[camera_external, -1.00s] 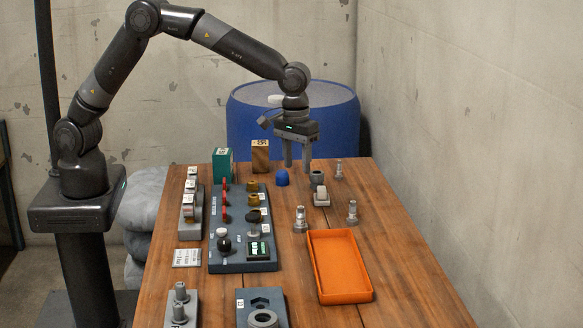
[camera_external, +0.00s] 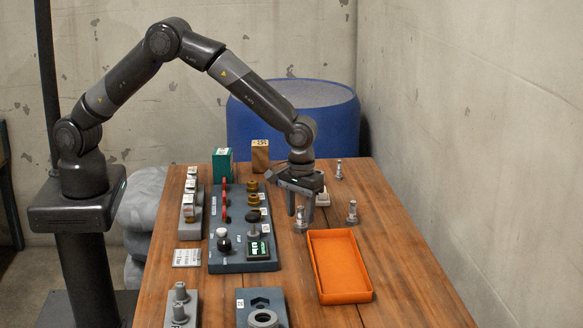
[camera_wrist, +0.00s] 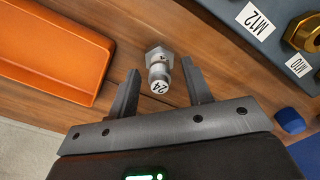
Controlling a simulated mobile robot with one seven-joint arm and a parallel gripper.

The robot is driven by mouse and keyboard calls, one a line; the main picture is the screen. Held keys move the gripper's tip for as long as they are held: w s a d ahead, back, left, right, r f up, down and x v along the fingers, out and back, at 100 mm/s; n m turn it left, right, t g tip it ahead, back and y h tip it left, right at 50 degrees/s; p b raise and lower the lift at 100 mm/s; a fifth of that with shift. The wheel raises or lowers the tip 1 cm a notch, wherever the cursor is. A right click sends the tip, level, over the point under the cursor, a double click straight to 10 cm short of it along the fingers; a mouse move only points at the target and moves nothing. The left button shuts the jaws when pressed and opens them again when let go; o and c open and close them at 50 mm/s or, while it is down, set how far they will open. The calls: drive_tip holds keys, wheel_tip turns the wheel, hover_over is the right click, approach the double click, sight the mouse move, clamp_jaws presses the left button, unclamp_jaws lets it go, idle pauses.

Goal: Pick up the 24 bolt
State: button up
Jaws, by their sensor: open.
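The 24 bolt (camera_wrist: 159,70) is a grey metal bolt with a hex head and a white end marked 24. In the wrist view it lies in line with the gap between my fingers, near the fingertips. My gripper (camera_wrist: 158,76) is open, with one finger on each side of the bolt and apart from it. In the external view my gripper (camera_external: 302,215) points down over the table behind the orange tray, with the bolt (camera_external: 300,222) at its fingertips, partly hidden.
The orange tray (camera_external: 312,262) lies just in front. Two more bolts stand to the right, one near (camera_external: 352,213) and one farther back (camera_external: 339,170). A dark panel (camera_external: 228,262) with knobs is at the left. A blue cap (camera_wrist: 290,121) shows in the wrist view.

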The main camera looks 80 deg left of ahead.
drive_tip(key=shift+f, duration=0.8)
drive_tip(key=shift+c, duration=0.3)
clamp_jaws()
drive_tip(key=shift+w, duration=0.1)
